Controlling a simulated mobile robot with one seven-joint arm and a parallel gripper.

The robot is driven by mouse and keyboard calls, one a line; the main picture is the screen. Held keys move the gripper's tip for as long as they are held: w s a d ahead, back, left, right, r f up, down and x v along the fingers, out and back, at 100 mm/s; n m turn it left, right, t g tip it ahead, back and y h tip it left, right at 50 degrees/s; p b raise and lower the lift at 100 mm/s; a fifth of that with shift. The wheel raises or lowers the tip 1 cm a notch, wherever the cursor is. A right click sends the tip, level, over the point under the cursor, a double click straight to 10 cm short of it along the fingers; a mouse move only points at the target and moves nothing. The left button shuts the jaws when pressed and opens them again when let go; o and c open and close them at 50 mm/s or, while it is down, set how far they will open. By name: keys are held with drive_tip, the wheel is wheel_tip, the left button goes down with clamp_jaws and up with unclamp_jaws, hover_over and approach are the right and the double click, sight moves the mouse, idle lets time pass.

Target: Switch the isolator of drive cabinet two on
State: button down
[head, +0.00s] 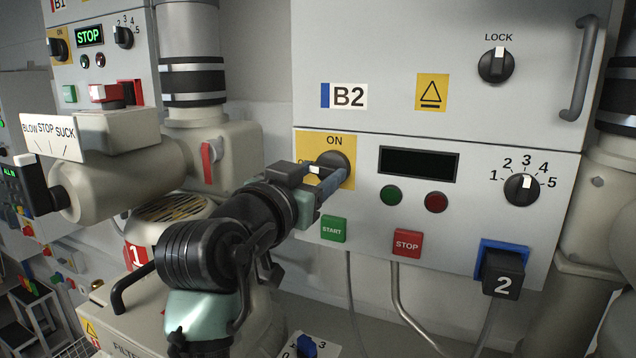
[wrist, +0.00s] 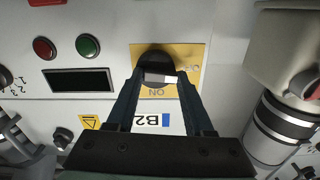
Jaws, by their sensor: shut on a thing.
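The isolator of drive cabinet two is a round black knob (head: 338,160) on a yellow plate (head: 310,142) marked ON at the top and OFF at the left. My gripper (head: 326,180) is shut on this knob, its fingers hiding part of it and part of the OFF label. The knob's white pointer mark shows at the left, towards OFF. The wrist view is upside down; there the knob (wrist: 155,62) sits between my two fingertips (wrist: 159,78), and the white mark lies on the OFF side, not at ON. The cabinet's display (head: 418,164) is dark.
A green START button (head: 334,229) and red STOP button (head: 407,243) sit below the isolator. A LOCK knob (head: 496,65), a numbered selector (head: 523,188) and a black box marked 2 (head: 502,275) are at right. A large pipe valve (head: 210,160) stands close on the left.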

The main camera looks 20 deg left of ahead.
drive_tip(key=m+b, duration=0.3)
drive_tip(key=b, duration=0.1)
drive_tip(key=shift+f, duration=0.15)
drive_tip(key=m+b, duration=0.4)
drive_tip(key=m, duration=0.1)
drive_tip(key=m+b, duration=0.2)
drive_tip(key=m, duration=0.1)
drive_tip(key=m+b, duration=0.1)
drive_tip(key=shift+d+r, duration=0.15)
drive_tip(key=shift+r, duration=0.15)
drive_tip(key=m+b, duration=0.1)
drive_tip(key=m, duration=0.3)
drive_tip(key=shift+d+r+b, duration=0.1)
drive_tip(key=shift+d+b, duration=0.05)
drive_tip(key=shift+b, duration=0.25)
drive_tip(key=shift+m, duration=0.5)
drive_tip(key=shift+c, duration=1.4)
unclamp_jaws()
